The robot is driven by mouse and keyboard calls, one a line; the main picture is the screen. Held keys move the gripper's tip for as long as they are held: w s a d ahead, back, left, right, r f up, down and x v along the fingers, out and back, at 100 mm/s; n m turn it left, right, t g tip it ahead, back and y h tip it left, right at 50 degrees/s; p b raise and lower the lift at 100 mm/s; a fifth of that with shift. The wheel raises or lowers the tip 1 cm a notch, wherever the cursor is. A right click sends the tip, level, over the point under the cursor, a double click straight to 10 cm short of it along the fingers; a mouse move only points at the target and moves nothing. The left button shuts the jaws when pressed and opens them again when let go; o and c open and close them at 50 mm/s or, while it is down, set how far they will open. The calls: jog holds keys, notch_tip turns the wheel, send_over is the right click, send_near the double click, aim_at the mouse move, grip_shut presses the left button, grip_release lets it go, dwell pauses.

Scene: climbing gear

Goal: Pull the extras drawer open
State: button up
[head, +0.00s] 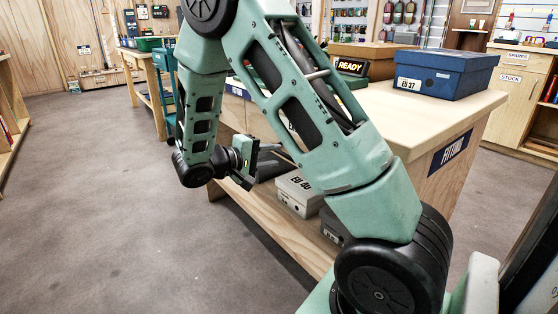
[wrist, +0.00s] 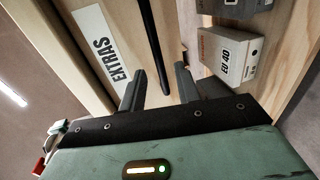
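The extras drawer shows in the wrist view as a pale wooden front with a white EXTRAS label (wrist: 104,58). A long dark bar handle (wrist: 152,42) runs beside the label, and its near end lies between my fingers as seen from the wrist. My gripper (wrist: 159,80) is open, with one finger on each side of the bar and a gap to both. I cannot tell how deep the bar sits between the fingertips. In the head view my gripper (head: 268,154) is at the side of the wooden counter; my arm hides most of the drawer front there.
The wooden counter (head: 420,97) carries a blue EU 37 box (head: 440,75), a brown box and a READY sign (head: 351,66). Grey shoe boxes, including an EU 40 box (wrist: 228,52), sit on the shelf close to my right finger. The floor (head: 110,190) at left is clear.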

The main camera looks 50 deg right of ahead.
jog(key=shift+x, duration=1.45)
